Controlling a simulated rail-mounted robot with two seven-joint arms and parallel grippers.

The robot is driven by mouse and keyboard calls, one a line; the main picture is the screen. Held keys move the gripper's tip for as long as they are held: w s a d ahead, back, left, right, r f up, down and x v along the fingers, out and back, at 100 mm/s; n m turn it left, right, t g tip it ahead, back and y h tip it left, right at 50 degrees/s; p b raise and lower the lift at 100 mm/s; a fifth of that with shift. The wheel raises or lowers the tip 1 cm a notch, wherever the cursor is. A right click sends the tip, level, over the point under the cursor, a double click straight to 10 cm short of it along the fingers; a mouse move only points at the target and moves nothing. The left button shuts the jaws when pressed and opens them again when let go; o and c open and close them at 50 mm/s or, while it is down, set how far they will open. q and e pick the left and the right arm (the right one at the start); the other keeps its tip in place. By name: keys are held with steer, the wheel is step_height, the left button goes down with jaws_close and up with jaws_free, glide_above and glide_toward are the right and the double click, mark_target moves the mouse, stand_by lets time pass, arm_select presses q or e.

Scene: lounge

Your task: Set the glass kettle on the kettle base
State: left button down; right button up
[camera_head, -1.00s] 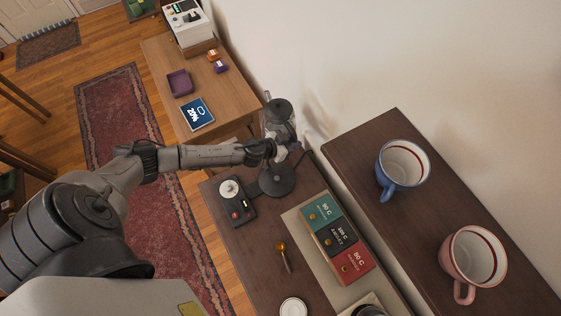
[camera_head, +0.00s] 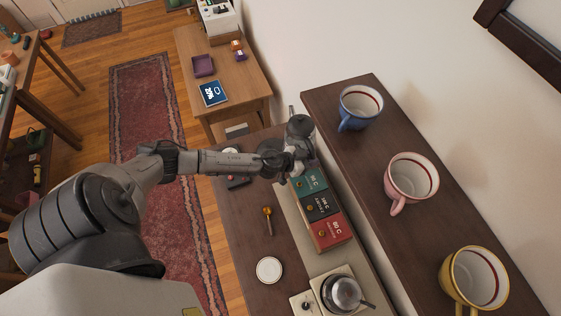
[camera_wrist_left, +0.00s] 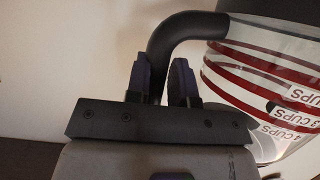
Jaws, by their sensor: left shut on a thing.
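The glass kettle (camera_head: 301,127) has a dark lid and hangs from my left gripper (camera_head: 288,158). In the left wrist view, the fingers (camera_wrist_left: 162,80) are shut on its black handle (camera_wrist_left: 180,36). The clear kettle body (camera_wrist_left: 262,85) there shows red bands and "CUPS" marks. My right gripper is not in view.
Teal, black and red boxes (camera_head: 322,208) stand near the kettle. A spoon (camera_head: 268,219), a white disc (camera_head: 269,270) and a metal pot (camera_head: 342,293) are along the counter. A shelf at right carries blue (camera_head: 360,107), pink (camera_head: 411,179) and yellow (camera_head: 473,279) mugs.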

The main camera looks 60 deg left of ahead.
arm_select(q)
steer(key=s+a+f+b, duration=0.5)
steer(key=a+f+b, duration=0.1)
steer(key=a+f, duration=0.3)
steer(key=shift+s+a+f, duration=0.2)
steer(key=shift+a+f, duration=0.05)
steer(key=shift+f, duration=0.45)
steer(key=shift+f+b, duration=0.2)
steer(key=shift+b, duration=0.1)
steer(key=c, duration=1)
jaws_free()
